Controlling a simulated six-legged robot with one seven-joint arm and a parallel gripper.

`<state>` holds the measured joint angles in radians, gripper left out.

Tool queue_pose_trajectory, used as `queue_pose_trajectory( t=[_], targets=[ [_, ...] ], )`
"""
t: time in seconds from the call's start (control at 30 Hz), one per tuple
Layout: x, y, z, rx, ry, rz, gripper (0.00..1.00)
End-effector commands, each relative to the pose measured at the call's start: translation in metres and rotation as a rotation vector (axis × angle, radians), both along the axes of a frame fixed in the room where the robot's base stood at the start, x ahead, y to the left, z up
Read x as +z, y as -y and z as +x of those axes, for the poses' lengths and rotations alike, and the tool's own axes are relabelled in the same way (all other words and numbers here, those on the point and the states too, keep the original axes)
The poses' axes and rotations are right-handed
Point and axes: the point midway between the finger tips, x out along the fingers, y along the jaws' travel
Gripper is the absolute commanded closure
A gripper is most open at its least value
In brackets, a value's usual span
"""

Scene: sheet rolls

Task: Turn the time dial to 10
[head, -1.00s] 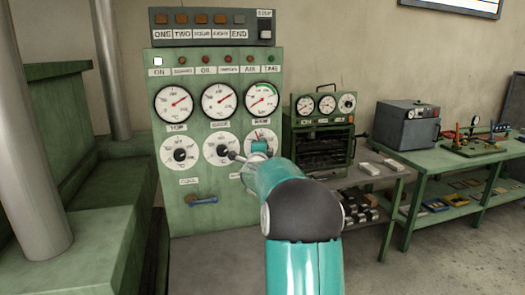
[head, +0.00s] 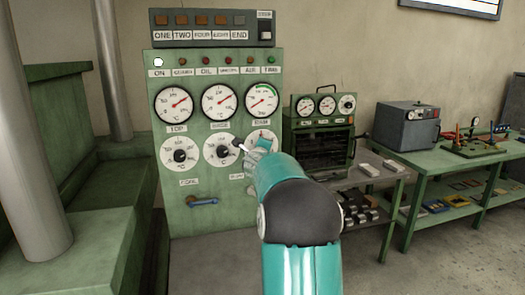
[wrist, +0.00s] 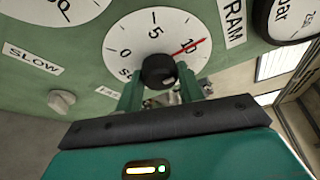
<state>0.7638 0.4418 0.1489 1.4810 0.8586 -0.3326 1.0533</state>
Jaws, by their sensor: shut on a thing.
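The time dial (wrist: 118,50) is a round white scale on the green control panel. Its red pointer (wrist: 186,48) lies across the mark 10 in the wrist view. My gripper (wrist: 160,88) has its green fingers on either side of the black centre knob (wrist: 159,70) and is shut on it. In the head view the same dial (head: 261,134) is the lower right one of the panel, and my gripper (head: 262,146) covers much of it. The knob is hidden there.
The green panel (head: 222,185) carries two more white dials on the left and three gauges above. A small knob (wrist: 62,102) sits near the SLOW label. A small oven (head: 322,145) and a green bench (head: 440,160) stand to the right.

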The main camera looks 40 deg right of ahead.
Motion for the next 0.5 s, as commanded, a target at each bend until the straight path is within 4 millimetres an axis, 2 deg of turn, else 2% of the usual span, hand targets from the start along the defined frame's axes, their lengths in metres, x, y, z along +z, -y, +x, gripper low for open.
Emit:
queue_pose_trajectory(
  t=[0.13,0.17,0.23,0.5],
  targets=[
    [-0.0004,0.0003,-0.0003,-0.001,-0.001,0.000,0.85],
    [-0.0003,0.0003,-0.0003,-0.001,-0.001,0.000,0.56],
    [-0.0003,0.0003,-0.0003,-0.001,-0.001,0.000,0.43],
    [-0.0001,0.0001,-0.0003,0.000,-0.001,-0.002,0.41]
  ],
)
